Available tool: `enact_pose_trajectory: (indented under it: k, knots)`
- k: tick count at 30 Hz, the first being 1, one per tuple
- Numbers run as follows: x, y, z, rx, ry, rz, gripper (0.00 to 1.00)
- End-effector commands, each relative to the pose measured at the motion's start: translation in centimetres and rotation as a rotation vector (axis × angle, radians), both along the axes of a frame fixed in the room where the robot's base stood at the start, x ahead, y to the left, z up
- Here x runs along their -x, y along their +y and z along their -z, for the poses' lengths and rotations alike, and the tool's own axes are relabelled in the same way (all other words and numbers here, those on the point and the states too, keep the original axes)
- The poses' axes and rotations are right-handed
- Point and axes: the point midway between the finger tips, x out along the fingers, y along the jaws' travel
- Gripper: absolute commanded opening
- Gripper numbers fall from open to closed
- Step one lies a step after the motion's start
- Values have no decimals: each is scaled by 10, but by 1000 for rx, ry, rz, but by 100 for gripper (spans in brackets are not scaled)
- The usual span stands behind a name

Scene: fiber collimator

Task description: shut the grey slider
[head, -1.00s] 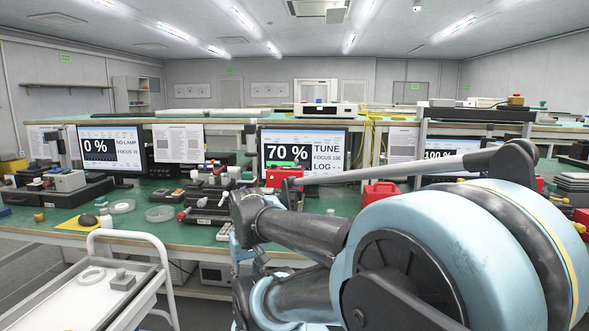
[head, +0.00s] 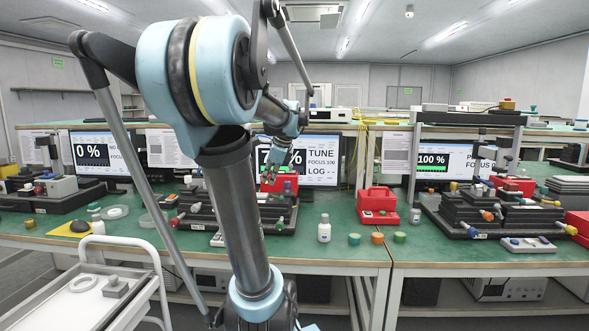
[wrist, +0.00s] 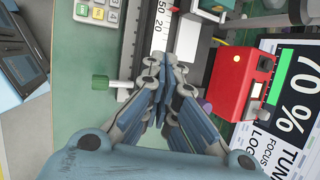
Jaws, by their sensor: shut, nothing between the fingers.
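My gripper (wrist: 169,66) is shut and empty in the wrist view, above the middle bench station. It also shows small in the head view (head: 276,164), in front of the monitor reading TUNE. Below the fingertips in the wrist view is a dark rail with a white printed scale (wrist: 160,30). A green knob (wrist: 100,82) sticks out at the rail's left. I cannot tell for sure which part is the grey slider; my fingers hide some of the station.
The tilted monitor (wrist: 290,100) reads 70 %, close to the red box. A keypad box (wrist: 97,10) is at the top left. In the head view, a white bottle (head: 324,229) and a red case (head: 377,203) stand right of my arm. A white cart (head: 85,290) is at the lower left.

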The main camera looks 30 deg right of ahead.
Motion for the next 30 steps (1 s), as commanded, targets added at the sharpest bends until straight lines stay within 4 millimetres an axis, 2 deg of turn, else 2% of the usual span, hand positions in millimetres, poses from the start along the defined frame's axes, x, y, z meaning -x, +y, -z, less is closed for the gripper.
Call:
enact_pose_trajectory:
  k: [1,6,9,12,16,20,30]
  knots:
    - [-10,-24,-11,-50,-8,106,0]
    - [-37,-98,-45,-240,-44,463,0]
    - [-46,-137,-59,-341,-65,634,0]
    - [-51,-166,-69,-416,-81,756,0]
    - [-53,-186,-76,-470,-93,841,0]
    - [-57,-190,-73,-485,-95,859,0]
    - [-89,-186,-34,-483,-95,854,0]
